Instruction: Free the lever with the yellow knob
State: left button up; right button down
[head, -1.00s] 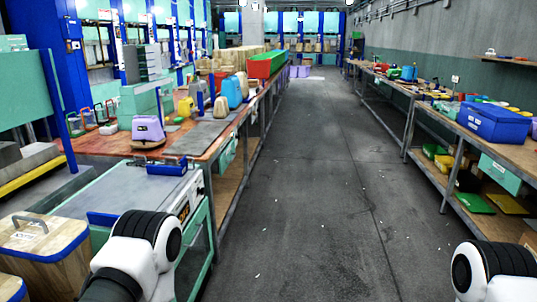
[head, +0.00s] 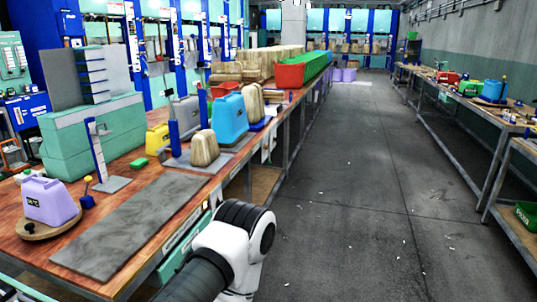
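A small yellow knob (head: 88,180) tops a short stem on a blue base (head: 88,201) on the red-brown workbench at left. A purple jug (head: 48,201) stands on a round wooden board (head: 34,229) just left of it. It looks close to the lever; I cannot tell whether they touch. Neither of my grippers is in view. Only a white and black link of my arm shows at the bottom, in front of the bench edge.
A grey mat (head: 130,225) lies bare on the bench (head: 90,262). A blue upright stand (head: 97,150), a green box (head: 75,140), a tan jug (head: 204,148) and a blue jug (head: 229,119) stand farther back. The aisle floor (head: 350,190) is open; shelving tables line the right wall.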

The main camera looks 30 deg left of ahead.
aim_at(88, 180)
jog(key=i+u, duration=0.1)
jog(key=i, duration=0.5)
jog(key=i+l, duration=0.1)
jog(key=i, duration=0.45)
jog(key=i+u, duration=0.15)
jog(key=i, duration=0.45)
jog(key=i+l, duration=0.2)
jog(key=i, duration=0.35)
jog(key=i+l+u, duration=0.15)
jog(key=i, duration=0.45)
jog(key=i+u, duration=0.1)
jog(key=i, duration=0.55)
jog(key=u, duration=4.6)
